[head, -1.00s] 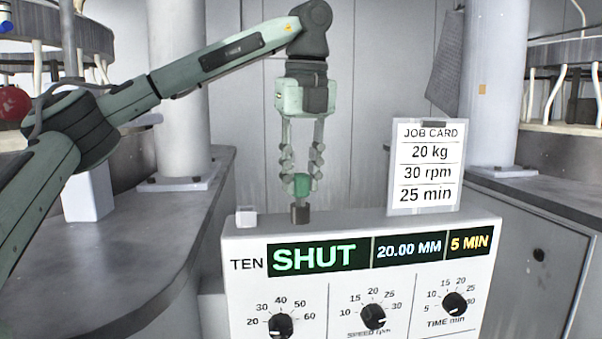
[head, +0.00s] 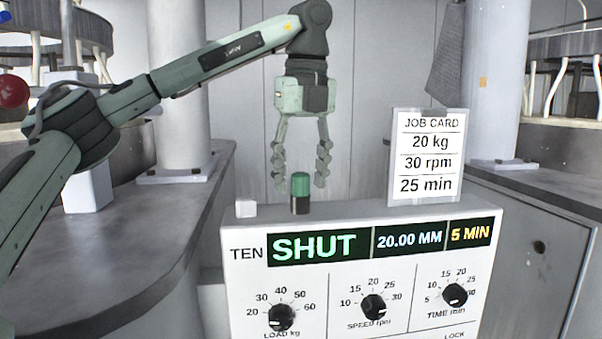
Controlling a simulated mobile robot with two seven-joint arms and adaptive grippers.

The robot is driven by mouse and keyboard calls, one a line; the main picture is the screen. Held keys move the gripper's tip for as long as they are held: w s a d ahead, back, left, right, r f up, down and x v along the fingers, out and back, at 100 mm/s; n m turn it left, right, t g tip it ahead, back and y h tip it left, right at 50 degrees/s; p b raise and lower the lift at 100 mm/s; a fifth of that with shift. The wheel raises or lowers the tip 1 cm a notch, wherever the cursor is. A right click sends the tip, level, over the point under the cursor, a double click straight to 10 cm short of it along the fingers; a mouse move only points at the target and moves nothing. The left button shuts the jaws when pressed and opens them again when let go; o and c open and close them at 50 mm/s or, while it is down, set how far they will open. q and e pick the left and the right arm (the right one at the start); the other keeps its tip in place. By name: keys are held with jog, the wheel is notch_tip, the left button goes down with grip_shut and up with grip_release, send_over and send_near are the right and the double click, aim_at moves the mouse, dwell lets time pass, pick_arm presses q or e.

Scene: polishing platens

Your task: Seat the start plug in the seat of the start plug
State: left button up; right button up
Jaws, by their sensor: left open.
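The start plug (head: 300,184) is a green cylinder standing upright on the dark seat (head: 300,205) on top of the white control box. The two look in line and touching; how deep the plug sits cannot be told. My left gripper (head: 299,183) points down around the plug, its fingers spread open to either side and apart from it. My right gripper is not in view.
The control box (head: 247,300) has a lit display reading SHUT, 20.00 MM, 5 MIN, and several knobs. A job card (head: 426,155) stands on its top at right, and a small white block (head: 246,209) sits left of the seat. Grey benches (head: 130,240) flank the box.

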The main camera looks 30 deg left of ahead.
pick_arm(q)
jog(key=shift+r, duration=0.1)
notch_tip(320, 180, up, 12)
jog(key=s+d, duration=0.1)
dwell(0.4)
jog(key=shift+d+f, duration=0.1)
jog(key=shift+f, duration=0.1)
